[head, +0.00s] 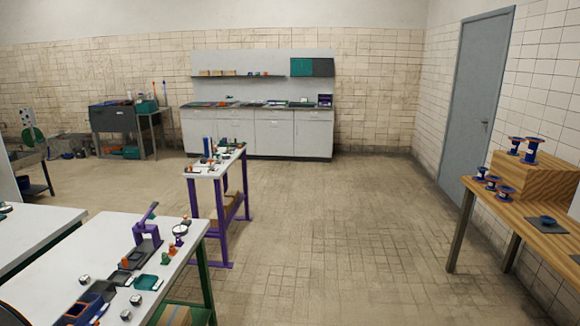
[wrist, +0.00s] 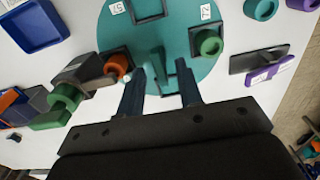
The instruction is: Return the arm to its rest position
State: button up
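My gripper (wrist: 161,72) shows in the wrist view with its two dark fingers apart. It is over a round teal plate (wrist: 190,30) on a white surface. A narrow teal upright piece shows between the fingers, and I cannot tell whether they touch it. No held object is visible. An orange round part (wrist: 117,66) on a dark holder is just left of the fingers. A green ring (wrist: 208,42) on a dark square base is to their right. I cannot make out my gripper in the head view.
In the wrist view a blue tray (wrist: 35,25) lies upper left and a grey-purple block (wrist: 258,62) lies right. In the head view, a white bench (head: 105,245) stands front left, a purple-legged table (head: 215,165) behind it, and a wooden table (head: 520,205) right. The middle floor is clear.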

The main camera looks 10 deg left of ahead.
notch_tip(320, 180, up, 17)
notch_tip(320, 180, down, 17)
jog(key=shift+f, duration=0.1)
jog(key=shift+f+m, duration=0.15)
jog(key=shift+m, duration=0.15)
jog(key=m, duration=0.3)
jog(key=shift+m, duration=2.7)
